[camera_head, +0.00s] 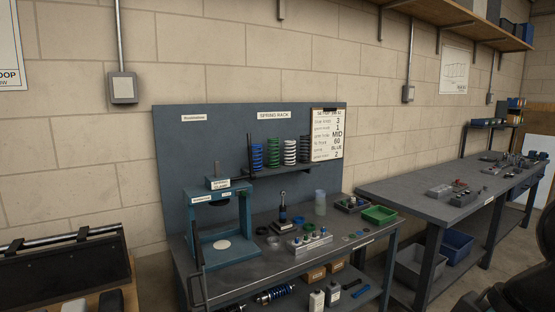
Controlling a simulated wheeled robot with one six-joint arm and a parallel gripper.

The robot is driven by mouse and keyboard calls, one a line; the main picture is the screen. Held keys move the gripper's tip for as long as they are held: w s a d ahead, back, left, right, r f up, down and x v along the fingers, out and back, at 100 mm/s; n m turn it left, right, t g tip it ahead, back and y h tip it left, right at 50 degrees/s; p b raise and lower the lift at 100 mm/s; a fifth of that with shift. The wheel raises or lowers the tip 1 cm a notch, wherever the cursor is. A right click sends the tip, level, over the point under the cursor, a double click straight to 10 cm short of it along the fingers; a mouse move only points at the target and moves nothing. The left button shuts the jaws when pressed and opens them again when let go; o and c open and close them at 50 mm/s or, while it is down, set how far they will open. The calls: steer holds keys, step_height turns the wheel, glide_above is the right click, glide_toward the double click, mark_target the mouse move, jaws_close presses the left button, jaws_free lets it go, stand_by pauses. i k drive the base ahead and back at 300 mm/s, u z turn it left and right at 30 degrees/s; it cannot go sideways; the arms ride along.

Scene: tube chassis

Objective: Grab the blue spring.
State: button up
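A blue spring (257,156) stands upright at the left end of a small dark shelf (285,173) under the "SPRING RACK" label. A green spring (272,152) stands right beside it. A white spring (290,152) and a dark spring (304,151) stand farther right. A shock absorber with a blue coil (276,294) lies on the lower shelf of the bench. I do not see my gripper in this view.
A blue spring clamp frame (221,256) stands on the bench, left of and below the rack. A small damper (283,212), a metal block with parts (309,240) and a green tray (379,214) are also there. Another long bench (440,209) runs along the right.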

mark_target(254, 147)
steer(key=z, duration=0.55)
steer(key=i, duration=1.85)
steer(key=u, duration=0.5)
steer(key=i, duration=0.5)
steer(key=u, duration=0.65)
